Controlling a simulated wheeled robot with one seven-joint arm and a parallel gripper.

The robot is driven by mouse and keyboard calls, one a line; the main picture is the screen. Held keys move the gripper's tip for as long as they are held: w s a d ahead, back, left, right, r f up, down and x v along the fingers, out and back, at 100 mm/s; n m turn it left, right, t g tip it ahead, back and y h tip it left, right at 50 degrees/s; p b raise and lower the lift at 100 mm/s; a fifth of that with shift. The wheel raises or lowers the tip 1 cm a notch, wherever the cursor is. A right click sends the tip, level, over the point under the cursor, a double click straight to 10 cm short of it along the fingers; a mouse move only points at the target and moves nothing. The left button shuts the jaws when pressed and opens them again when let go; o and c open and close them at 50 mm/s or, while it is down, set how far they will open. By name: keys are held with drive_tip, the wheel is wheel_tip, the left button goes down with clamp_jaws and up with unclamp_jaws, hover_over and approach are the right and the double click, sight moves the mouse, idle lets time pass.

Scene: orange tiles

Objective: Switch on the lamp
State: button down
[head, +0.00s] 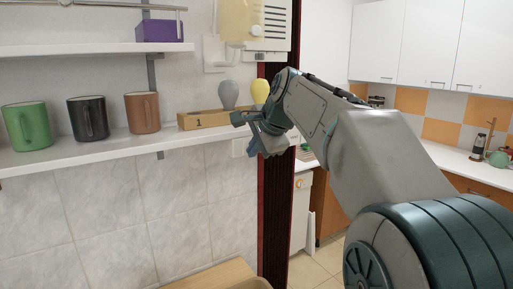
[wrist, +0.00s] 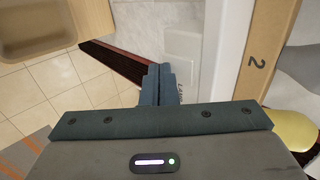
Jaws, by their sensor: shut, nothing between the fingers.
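The lamp (head: 240,22) is on the wall at the top of the head view, with a pale yellow shade, cut by the frame's top edge. A white switch plate (head: 238,148) shows on the wall below the shelf, partly behind my gripper. In the wrist view the white plate (wrist: 181,45) lies just beyond my fingers, with a partly hidden label below it. My gripper (wrist: 159,70) is shut and empty, its fingertips close to the plate's left side; I cannot tell whether they touch. In the head view my gripper (head: 252,150) is just under the shelf's right end.
A wooden box (head: 205,120) with a grey bulb (head: 228,94) and a yellow bulb (head: 260,91) sits on the shelf (head: 100,146) above my gripper. Several mugs stand left. A dark red-edged post (head: 275,225) is at right. A wooden surface (head: 215,276) is below.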

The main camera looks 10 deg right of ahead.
drive_tip(key=shift+w+t+b, duration=0.1)
drive_tip(key=shift+t+b, duration=0.2)
drive_tip(key=shift+b, duration=0.15)
drive_tip(key=shift+r, duration=0.1)
drive_tip(key=shift+a+r+p, duration=0.1)
drive_tip(key=shift+r+p, duration=0.65)
drive_tip(key=shift+p, duration=0.05)
